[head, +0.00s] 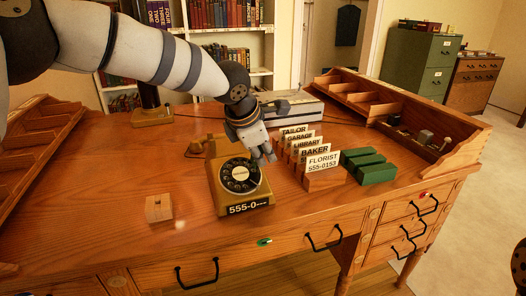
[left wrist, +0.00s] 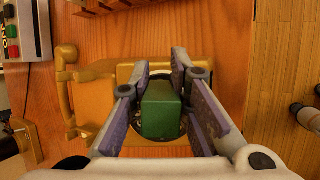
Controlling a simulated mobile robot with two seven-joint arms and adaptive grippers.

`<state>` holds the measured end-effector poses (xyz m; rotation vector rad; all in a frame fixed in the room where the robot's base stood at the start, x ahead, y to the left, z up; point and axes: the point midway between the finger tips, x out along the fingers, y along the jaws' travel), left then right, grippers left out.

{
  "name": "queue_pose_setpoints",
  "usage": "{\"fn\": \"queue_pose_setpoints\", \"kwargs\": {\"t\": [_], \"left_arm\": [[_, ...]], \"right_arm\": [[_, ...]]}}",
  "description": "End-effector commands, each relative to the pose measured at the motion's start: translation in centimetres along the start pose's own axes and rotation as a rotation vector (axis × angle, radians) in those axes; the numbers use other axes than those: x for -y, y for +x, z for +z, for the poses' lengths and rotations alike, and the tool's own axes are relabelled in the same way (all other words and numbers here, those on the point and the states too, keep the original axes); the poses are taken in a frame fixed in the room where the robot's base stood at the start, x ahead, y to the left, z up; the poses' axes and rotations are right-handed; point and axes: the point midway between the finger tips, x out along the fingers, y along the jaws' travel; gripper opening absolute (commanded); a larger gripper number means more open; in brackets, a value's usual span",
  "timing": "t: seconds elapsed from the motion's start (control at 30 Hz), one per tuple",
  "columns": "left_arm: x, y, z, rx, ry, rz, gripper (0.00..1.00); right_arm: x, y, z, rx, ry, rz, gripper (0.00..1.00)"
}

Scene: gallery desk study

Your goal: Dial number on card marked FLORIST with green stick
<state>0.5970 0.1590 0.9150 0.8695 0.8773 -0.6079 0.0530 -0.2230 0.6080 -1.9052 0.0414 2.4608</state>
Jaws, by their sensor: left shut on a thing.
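My left gripper (head: 262,152) is above the tan rotary telephone (head: 226,198). In the left wrist view, its two fingers are shut on the green stick (left wrist: 161,110), seen end-on over the dial (head: 240,176). Whether the stick touches the dial is hidden. The telephone's front label (head: 248,208) reads "555-0" followed by dashes. The FLORIST card (head: 322,162), at the front of the card row, reads 555-0153.
Cards marked BAKER (head: 314,151), LIBRARY, GARAGE and TAILOR stand behind the FLORIST card. Green blocks (head: 377,173) lie to their right. A small wooden block (head: 158,208) sits at the left front. The desk's left front is otherwise clear.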

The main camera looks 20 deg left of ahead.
Motion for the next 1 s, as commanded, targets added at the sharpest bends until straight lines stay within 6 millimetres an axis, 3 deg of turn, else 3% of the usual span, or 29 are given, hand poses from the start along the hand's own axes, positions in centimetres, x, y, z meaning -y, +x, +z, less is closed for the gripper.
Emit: {"fn": "queue_pose_setpoints", "kwargs": {"t": [1.0], "left_arm": [[0.1, 1.2, -0.5, 0.000, 0.000, 0.000, 0.00]], "right_arm": [[0.0, 0.1, 0.1, 0.004, 0.000, 0.000, 0.40]]}}
